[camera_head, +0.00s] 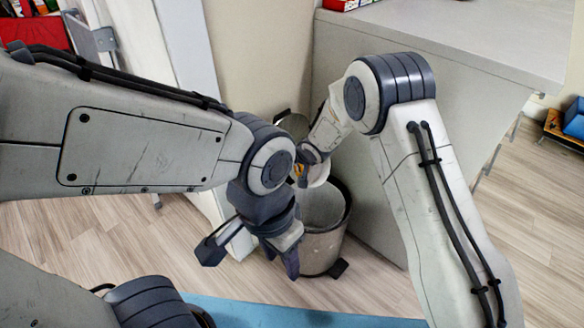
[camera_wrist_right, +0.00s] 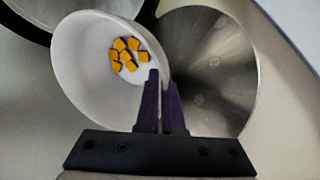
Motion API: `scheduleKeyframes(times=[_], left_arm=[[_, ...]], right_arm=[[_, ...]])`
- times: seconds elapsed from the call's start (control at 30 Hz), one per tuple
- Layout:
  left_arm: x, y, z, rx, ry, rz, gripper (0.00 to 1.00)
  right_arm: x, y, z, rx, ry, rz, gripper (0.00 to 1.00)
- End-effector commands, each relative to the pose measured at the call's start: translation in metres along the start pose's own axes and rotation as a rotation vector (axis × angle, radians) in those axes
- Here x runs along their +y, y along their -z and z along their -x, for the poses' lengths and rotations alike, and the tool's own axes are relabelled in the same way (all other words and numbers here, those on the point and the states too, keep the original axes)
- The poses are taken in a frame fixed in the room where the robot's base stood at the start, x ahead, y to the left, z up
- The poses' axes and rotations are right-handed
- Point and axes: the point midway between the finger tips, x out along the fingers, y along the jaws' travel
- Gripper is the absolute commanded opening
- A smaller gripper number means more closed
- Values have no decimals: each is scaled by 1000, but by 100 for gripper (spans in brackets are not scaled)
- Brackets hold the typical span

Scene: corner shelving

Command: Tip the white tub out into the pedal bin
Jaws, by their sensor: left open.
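The white tub (camera_wrist_right: 85,70) holds several orange-yellow cubes (camera_wrist_right: 127,53) in the right wrist view. My right gripper (camera_wrist_right: 160,98) is shut on the tub's rim. In the head view the tub (camera_head: 318,174) shows small, above the mouth of the pedal bin, partly hidden by my right gripper (camera_head: 306,166). The pedal bin (camera_head: 323,245) stands on the floor with its lid (camera_head: 291,124) raised behind; the round steel lid (camera_wrist_right: 215,65) also shows in the right wrist view. My left gripper (camera_head: 283,258) is open and empty, in front of the bin's left side.
A grey counter (camera_head: 450,35) stands right of the bin, with a pale wall (camera_head: 258,60) behind. A blue surface (camera_head: 290,313) lies at the bottom. Wooden floor (camera_head: 110,240) is clear at left. A blue object (camera_head: 574,122) sits far right.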

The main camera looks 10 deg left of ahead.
Motion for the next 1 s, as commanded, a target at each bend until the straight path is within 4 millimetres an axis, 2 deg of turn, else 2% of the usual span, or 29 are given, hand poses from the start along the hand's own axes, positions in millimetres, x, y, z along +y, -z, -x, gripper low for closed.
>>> scheduleKeyframes(times=[0.03, 1.0], left_arm=[[-1, -1, -13, 0, 0, 0, 50], [-9, -7, -129, 0, 0, 0, 50]], right_arm=[[2, -2, -4, 11, 9, -3, 0], [11, -8, 8, 202, 219, -56, 0]])
